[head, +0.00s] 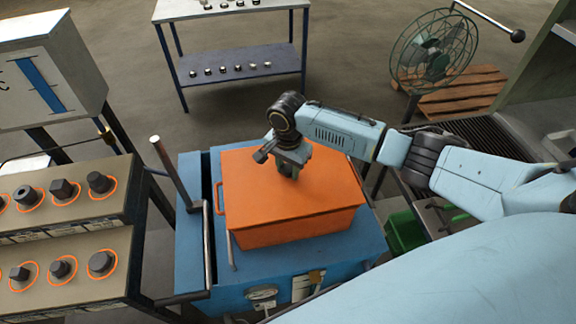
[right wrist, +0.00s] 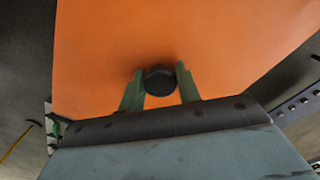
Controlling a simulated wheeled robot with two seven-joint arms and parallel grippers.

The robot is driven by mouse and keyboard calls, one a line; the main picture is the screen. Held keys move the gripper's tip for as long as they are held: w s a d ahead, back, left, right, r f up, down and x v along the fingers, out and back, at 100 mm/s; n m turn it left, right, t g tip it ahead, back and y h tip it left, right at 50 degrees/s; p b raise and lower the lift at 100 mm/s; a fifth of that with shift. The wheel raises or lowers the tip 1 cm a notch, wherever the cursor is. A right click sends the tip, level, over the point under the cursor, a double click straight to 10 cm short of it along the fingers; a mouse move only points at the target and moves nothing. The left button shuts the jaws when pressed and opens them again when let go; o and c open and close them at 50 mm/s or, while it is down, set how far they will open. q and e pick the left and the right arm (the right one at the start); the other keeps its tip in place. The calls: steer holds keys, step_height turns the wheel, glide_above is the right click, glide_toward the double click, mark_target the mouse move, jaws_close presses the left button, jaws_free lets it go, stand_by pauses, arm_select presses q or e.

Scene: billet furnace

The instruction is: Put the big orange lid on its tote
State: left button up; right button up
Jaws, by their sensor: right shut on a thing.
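The big orange lid (head: 250,195) lies flat over the top of the orange tote (head: 300,231) in the head view. Its edges look in line with the tote's rim; I cannot tell whether a small gap is left between them. The tote stands on a blue cart top (head: 330,252). My right gripper (head: 287,170) points down at the lid's middle. In the right wrist view its green fingers (right wrist: 160,88) are shut on the dark round knob (right wrist: 159,79) of the lid (right wrist: 200,35). My left gripper is not in view.
A control panel with dark knobs (head: 62,190) stands at the left. A metal post (head: 175,172) rises by the cart's left side. Floor behind the cart is clear.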

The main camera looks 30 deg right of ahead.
steer(key=shift+f, duration=0.75)
stand_by(1.2)
steer(key=o, duration=1.2)
steer(key=shift+r, duration=0.1)
step_height(320, 180, up, 13)
steer(key=shift+r, duration=0.1)
